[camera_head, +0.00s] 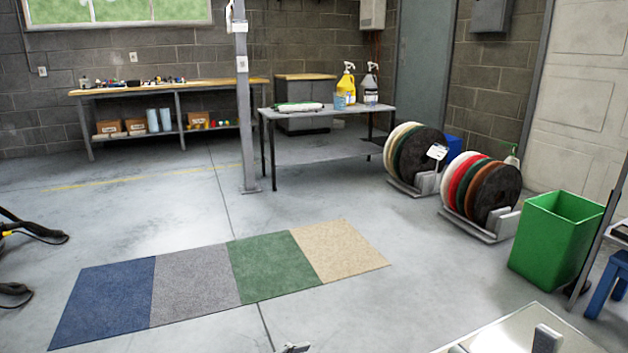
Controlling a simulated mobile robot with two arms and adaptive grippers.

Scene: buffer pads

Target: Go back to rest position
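Neither of my grippers can be made out. Only small grey parts, which may be mine, show at the bottom edge, and they do not show any fingers clearly. Two racks of round buffer pads stand on the floor at the right. The farther rack (424,184) holds cream, green and black pads (424,158), with a white tag on the front. The nearer rack (492,230) holds white, red, brown and black pads (497,194). All pads stand on edge.
A green bin (548,250) stands right of the racks. Four carpet squares (200,285) lie mid-floor. A workbench (170,88) lines the back wall. Black equipment (30,230) is at left.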

